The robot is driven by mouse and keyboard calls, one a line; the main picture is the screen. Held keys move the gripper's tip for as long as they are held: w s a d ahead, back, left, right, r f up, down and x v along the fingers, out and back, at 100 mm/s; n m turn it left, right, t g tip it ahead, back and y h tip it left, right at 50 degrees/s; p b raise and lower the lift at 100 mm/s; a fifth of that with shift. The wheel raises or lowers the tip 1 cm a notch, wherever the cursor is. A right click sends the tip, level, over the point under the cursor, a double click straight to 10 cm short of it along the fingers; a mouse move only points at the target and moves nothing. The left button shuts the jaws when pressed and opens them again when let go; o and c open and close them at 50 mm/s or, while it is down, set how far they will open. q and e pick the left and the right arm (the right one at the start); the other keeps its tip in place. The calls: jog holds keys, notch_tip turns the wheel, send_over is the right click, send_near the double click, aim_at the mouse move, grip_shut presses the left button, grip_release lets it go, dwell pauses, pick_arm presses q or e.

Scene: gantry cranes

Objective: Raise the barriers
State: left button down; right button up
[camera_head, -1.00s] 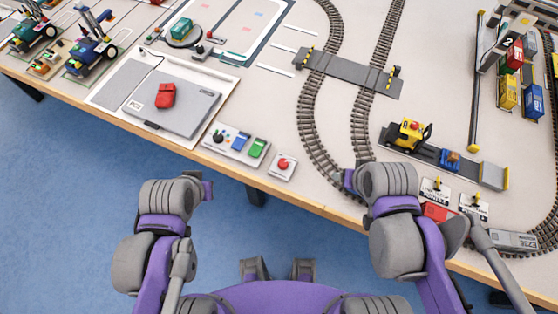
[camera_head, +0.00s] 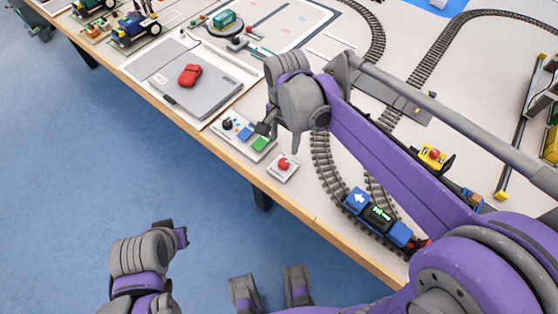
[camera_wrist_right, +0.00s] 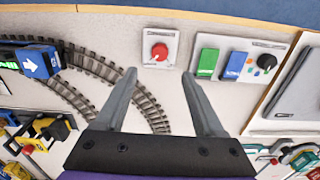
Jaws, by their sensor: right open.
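The level crossing plate (camera_head: 410,101) lies across the tracks, partly behind my right arm; its barriers are mostly hidden, so their position cannot be told. A control panel (camera_head: 240,131) with blue and green switches and a knob stands near the table's front edge. It also shows in the right wrist view (camera_wrist_right: 240,62). A red button box (camera_head: 283,168) sits beside it, also in the right wrist view (camera_wrist_right: 159,50).
A blue train (camera_head: 376,214) stands on the track by the front edge. A grey laptop (camera_head: 190,80) with a red car (camera_head: 190,74) lies left of the panel. A yellow vehicle (camera_head: 432,156) is behind my right arm. Blue floor lies in front.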

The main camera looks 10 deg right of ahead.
aim_at(284, 162)
notch_tip(284, 162, down, 10)
jog(key=shift+f+b, duration=0.1)
jog(key=shift+b, duration=0.5)
grip_shut()
